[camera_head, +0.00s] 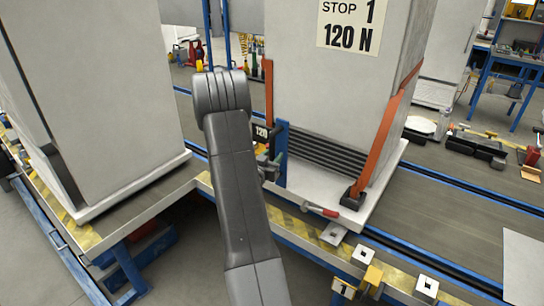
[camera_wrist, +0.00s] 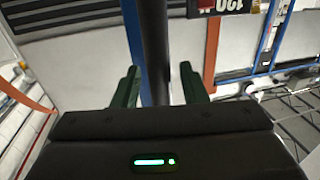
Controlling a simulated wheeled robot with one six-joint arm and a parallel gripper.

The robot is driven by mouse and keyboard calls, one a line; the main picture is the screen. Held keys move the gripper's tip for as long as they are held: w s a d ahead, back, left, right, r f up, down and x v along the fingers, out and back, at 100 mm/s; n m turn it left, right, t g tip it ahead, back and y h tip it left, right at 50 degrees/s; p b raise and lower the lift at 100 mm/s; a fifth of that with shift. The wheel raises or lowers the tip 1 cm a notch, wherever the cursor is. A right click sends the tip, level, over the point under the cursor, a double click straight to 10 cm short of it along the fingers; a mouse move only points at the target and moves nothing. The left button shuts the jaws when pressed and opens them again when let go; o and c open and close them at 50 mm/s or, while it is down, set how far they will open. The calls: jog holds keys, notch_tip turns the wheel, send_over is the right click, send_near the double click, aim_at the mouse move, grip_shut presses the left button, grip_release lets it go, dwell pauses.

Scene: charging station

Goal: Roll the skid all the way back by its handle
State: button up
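The skid is a white base (camera_head: 300,200) carrying a tall grey cabinet (camera_head: 320,90) labelled "STOP 1 120 N", with orange straps at its front corners. It stands on the dark track. A blue upright (camera_head: 282,150) stands at its near left edge, beside a black "120" plate (camera_head: 262,133). In the wrist view a dark vertical bar (camera_wrist: 154,45), apparently the handle, runs beside the blue upright (camera_wrist: 131,35). My gripper (camera_wrist: 158,85) is open, its two green fingers on either side of the bar, with visible gaps. In the head view my arm hides most of the gripper.
A second grey cabinet (camera_head: 90,100) stands at the left on a side platform (camera_head: 150,205) with yellow-black edging. A red-handled clamp (camera_head: 320,210) sits at the skid's front edge.

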jog(key=shift+w, duration=0.1)
jog(key=shift+c, duration=0.5)
grip_shut()
jog(key=w+a+b, duration=0.1)
jog(key=w+a, duration=0.6)
jog(key=a, duration=0.3)
jog(key=shift+w+r, duration=0.15)
jog(key=shift+r, duration=0.05)
jog(key=shift+o, duration=0.5)
grip_release()
jog(key=shift+w+a+f, duration=0.1)
jog(key=shift+a, duration=0.15)
jog(key=shift+d, duration=0.1)
